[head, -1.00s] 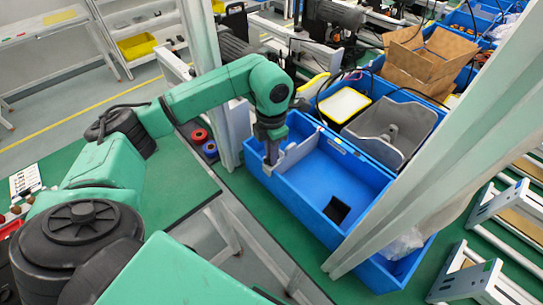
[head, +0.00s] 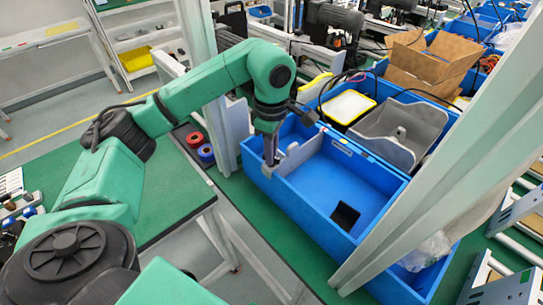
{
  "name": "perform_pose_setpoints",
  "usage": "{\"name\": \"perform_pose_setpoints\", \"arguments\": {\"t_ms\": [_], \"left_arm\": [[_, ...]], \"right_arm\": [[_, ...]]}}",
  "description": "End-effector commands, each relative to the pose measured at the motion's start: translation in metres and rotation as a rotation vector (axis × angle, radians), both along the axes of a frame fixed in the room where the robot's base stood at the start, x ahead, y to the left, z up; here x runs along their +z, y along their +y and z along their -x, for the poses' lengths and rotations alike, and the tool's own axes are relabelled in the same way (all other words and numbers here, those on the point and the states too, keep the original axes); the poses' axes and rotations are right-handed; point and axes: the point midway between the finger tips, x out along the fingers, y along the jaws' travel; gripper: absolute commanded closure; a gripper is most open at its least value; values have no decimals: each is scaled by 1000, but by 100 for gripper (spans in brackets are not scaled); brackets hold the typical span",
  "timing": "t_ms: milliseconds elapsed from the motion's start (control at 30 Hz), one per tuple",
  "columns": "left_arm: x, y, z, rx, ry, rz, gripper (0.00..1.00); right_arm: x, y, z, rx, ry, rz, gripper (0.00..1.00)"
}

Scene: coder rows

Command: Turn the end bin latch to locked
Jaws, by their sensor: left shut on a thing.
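The end bin (head: 350,195) is a large blue open bin standing in the middle of the head view. A pale grey piece (head: 305,154) lies across its left part, by the near left end. My left gripper (head: 271,160) comes down from above at this end and is shut on the end bin latch. The fingers cover most of the latch, so its angle and locked mark cannot be made out. My right gripper is not in view.
A black square (head: 345,215) lies in the blue bin. A grey tray (head: 400,132) and a yellow-rimmed box (head: 350,106) stand behind it. A pale post (head: 440,160) rises close at the right. Red and blue spools (head: 200,148) sit left of the bin.

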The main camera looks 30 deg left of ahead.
Motion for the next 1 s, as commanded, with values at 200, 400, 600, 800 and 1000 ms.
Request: {"name": "perform_pose_setpoints", "arguments": {"t_ms": [200,400,600,800,1000], "left_arm": [[1,0,-2,-185,-9,3,100],[2,0,-2,-317,-8,2,100],[2,0,-2,-398,-9,2,100],[3,0,-2,-431,-9,2,100],[3,0,-2,-436,-10,2,100]], "right_arm": [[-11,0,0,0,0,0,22],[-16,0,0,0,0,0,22],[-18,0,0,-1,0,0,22],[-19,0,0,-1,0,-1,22],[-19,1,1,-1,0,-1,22]]}}
